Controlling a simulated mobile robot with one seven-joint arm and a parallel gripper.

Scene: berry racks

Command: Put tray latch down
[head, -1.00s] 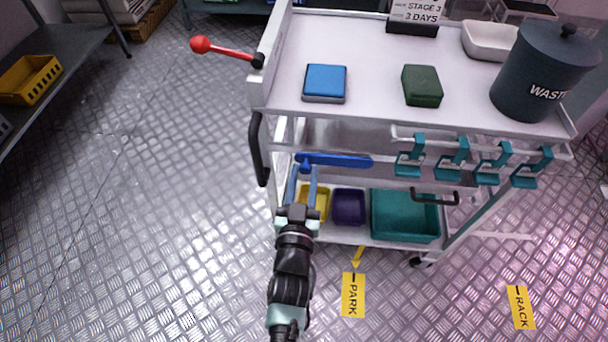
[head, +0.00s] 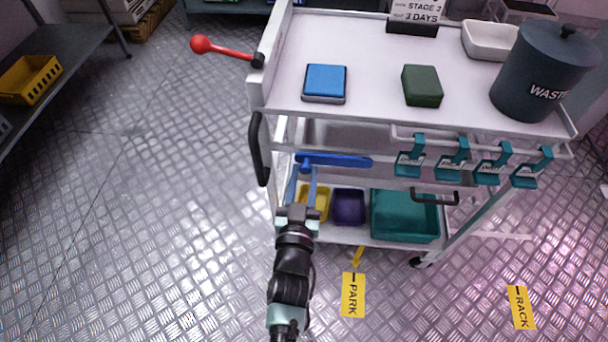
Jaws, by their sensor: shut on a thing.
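A blue bar (head: 340,160), which I take to be the tray latch, lies almost level across the front of the cart, under the top shelf. Its left end has a small knob-like part. My gripper (head: 304,173) reaches up from below, with its two blue fingers at the left end of the bar. It is shut on that end. The exact contact is small and hard to make out.
The white cart (head: 375,55) carries a blue box, a green box and a waste bin (head: 540,75) on top. A red-knobbed lever (head: 225,48) sticks out left. Teal clips (head: 410,160) hang right of the bar. Yellow, purple and teal bins (head: 405,215) sit below.

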